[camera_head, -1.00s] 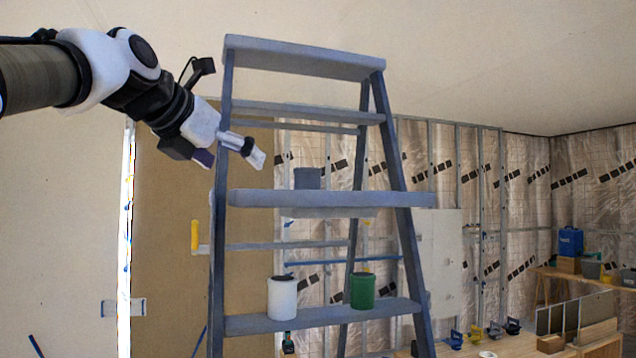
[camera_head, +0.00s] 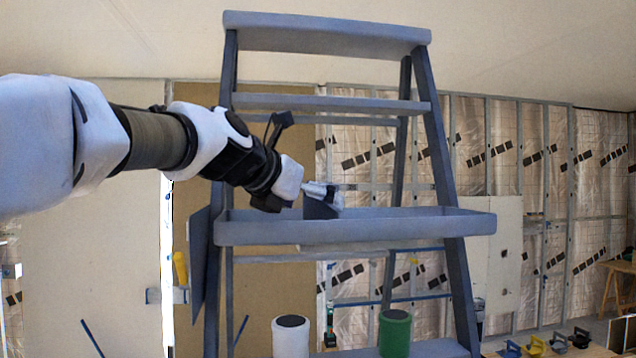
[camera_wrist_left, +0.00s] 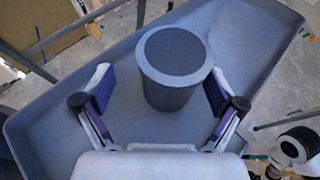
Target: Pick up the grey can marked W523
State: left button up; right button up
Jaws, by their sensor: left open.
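A dark grey can (camera_head: 318,209) stands upright on the ladder's tray shelf (camera_head: 360,231). My left gripper (camera_head: 322,192) is at the can in the head view and partly covers it. In the left wrist view the grey can (camera_wrist_left: 172,70) stands between the two spread fingers of my left gripper (camera_wrist_left: 158,82), with gaps visible on both sides. The gripper is open and holds nothing. No W523 marking can be read on the can. My right gripper is not in view.
A white can (camera_head: 291,338) and a green can (camera_head: 395,333) stand on the lower step. The tray has a raised rim, and ladder rails (camera_head: 437,150) rise on both sides. The tray right of the can is clear.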

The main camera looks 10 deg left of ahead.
pick_arm(q)
jog(key=shift+x, duration=0.95)
jog(key=shift+w+d, duration=0.1)
jog(key=shift+d, duration=0.2)
jog(key=shift+s+d+r+b, duration=0.25)
jog(key=shift+s+d+b, duration=0.1)
jog(key=shift+s, duration=0.35)
jog(key=c, duration=0.4)
jog(key=shift+w+a+f, duration=0.1)
jog(key=shift+w+a, duration=0.15)
jog(key=c, duration=1)
